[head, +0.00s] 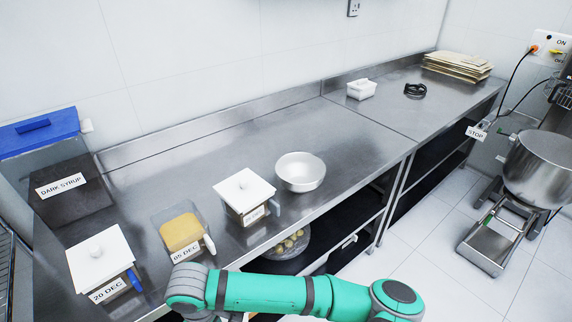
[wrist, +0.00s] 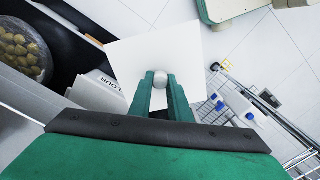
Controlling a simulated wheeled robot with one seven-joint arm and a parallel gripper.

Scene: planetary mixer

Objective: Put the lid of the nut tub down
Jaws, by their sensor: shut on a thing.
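In the wrist view my gripper (wrist: 160,82) is shut on the round grey knob of a square white lid (wrist: 185,45). The lid is held clear of the counter, with floor tiles showing around it. In the head view my arm crosses the bottom edge, and neither the gripper nor the lid shows. An open tub (head: 181,233) labelled 05 DEC, with yellowish-tan contents, stands on the steel counter (head: 335,140). No tub in view is labelled as nuts.
Lidded tubs stand left (head: 98,258) and right (head: 244,192) of the open one. A white bowl (head: 300,172) stands further right. Bare counter lies behind the tubs and beyond the bowl. A bowl of round pieces (head: 288,244) sits below. A mixer (head: 537,165) stands far right.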

